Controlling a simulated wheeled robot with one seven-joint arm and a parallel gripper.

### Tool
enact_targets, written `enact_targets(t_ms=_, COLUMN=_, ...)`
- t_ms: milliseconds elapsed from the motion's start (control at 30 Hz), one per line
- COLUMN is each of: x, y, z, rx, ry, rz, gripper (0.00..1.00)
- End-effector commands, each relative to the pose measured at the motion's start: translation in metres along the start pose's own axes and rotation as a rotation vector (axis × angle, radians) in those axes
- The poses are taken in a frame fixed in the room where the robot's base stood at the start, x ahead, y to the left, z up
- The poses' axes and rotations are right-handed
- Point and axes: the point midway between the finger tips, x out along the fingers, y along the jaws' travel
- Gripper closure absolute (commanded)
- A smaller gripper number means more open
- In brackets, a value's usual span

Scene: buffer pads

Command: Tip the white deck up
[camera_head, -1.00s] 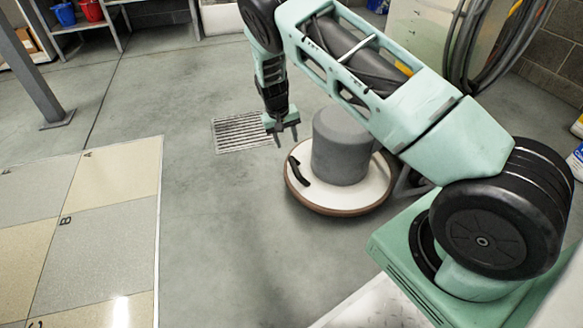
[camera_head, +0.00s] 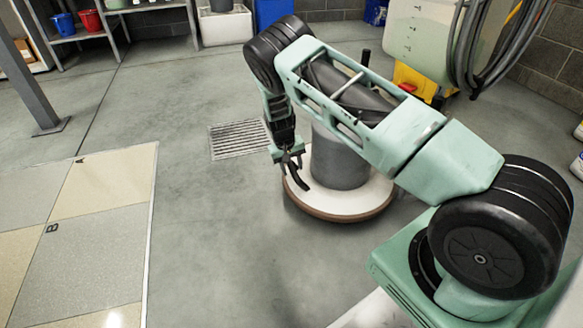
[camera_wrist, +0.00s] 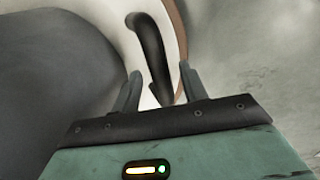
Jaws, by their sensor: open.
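The white deck (camera_head: 345,203) is a low round disc with a brown rim, flat on the floor, with a grey cylindrical motor housing (camera_head: 337,165) on top. A black curved handle (camera_head: 298,177) stands at the deck's left edge. My gripper (camera_head: 287,161) is open at that handle. In the wrist view the handle (camera_wrist: 150,45) runs down between the two fingertips of my gripper (camera_wrist: 157,78), with a finger on each side. I cannot tell whether either finger touches it. My arm hides part of the housing and the deck's far side.
A floor drain grate (camera_head: 238,139) lies left of the deck. A tiled floor panel (camera_head: 95,235) marked with letters is at the left. A yellow bucket (camera_head: 415,82) and hanging hoses stand behind. The floor in front of the deck is clear.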

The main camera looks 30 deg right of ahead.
Motion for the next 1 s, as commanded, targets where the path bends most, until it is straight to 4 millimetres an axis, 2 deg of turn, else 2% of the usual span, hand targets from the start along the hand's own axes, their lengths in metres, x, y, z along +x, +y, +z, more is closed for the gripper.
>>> enact_targets(t_ms=33, x=0.000, y=0.000, z=0.000, rx=0.000, ry=0.000, rz=0.000, gripper=0.57)
enact_targets(t_ms=67, x=0.000, y=0.000, z=0.000, rx=0.000, ry=0.000, rz=0.000, gripper=0.62)
enact_targets(t_ms=200, x=0.000, y=0.000, z=0.000, rx=0.000, ry=0.000, rz=0.000, gripper=1.00)
enact_targets(t_ms=433, x=-0.004, y=-0.001, z=0.000, rx=0.001, ry=-0.001, rz=-0.007, gripper=1.00)
enact_targets(t_ms=567, x=-0.017, y=-0.003, z=0.000, rx=0.002, ry=-0.001, rz=-0.032, gripper=1.00)
enact_targets(t_ms=767, x=-0.058, y=-0.008, z=0.000, rx=0.004, ry=-0.002, rz=-0.124, gripper=1.00)
enact_targets(t_ms=1000, x=-0.129, y=-0.012, z=-0.001, rx=0.006, ry=0.000, rz=-0.300, gripper=1.00)
